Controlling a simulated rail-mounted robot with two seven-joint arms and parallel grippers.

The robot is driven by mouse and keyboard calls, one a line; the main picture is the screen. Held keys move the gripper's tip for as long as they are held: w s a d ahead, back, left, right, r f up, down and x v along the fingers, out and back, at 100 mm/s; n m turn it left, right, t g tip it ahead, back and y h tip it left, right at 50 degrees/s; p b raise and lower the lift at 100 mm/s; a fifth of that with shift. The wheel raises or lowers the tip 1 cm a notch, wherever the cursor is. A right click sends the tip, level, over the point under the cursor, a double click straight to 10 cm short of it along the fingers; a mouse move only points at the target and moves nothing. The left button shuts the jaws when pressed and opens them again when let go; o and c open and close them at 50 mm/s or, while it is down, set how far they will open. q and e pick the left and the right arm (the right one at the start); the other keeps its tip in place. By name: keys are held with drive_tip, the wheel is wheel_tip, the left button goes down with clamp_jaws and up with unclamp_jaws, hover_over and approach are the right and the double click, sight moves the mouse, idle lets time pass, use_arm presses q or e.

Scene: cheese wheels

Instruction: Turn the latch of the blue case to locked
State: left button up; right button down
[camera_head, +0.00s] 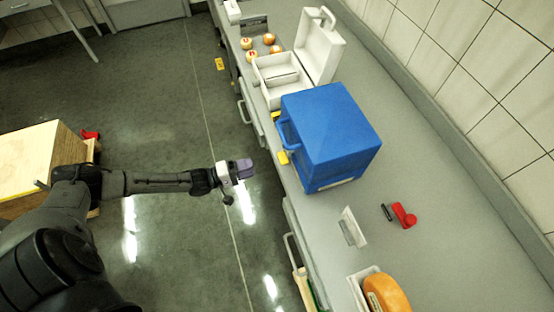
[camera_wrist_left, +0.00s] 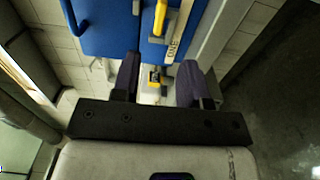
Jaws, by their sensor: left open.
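The blue case (camera_head: 333,125) stands closed on the grey counter, with a blue handle (camera_head: 281,133) on its side facing the aisle. It also fills the top of the left wrist view (camera_wrist_left: 110,30). There a yellow latch lever (camera_wrist_left: 160,18) shows on its front, running roughly up and down in the picture; its top end is cut off by the frame edge. My left gripper (camera_head: 244,168) is over the aisle, left of the case and apart from it. In the wrist view its two fingers (camera_wrist_left: 158,82) are spread and empty, short of the latch. My right gripper is not in view.
An open white case (camera_head: 285,75) stands behind the blue case, with several small round cheeses (camera_head: 252,56) beyond. A red object (camera_head: 404,215) and an orange cheese wheel (camera_head: 387,294) lie nearer on the counter (camera_head: 450,240). A wooden crate (camera_head: 38,160) stands left; the aisle floor is clear.

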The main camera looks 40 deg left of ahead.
sight(283, 155)
use_arm(q)
drive_tip(key=x, duration=1)
drive_tip(key=shift+w, duration=0.2)
drive_tip(key=shift+d, duration=0.1)
clamp_jaws()
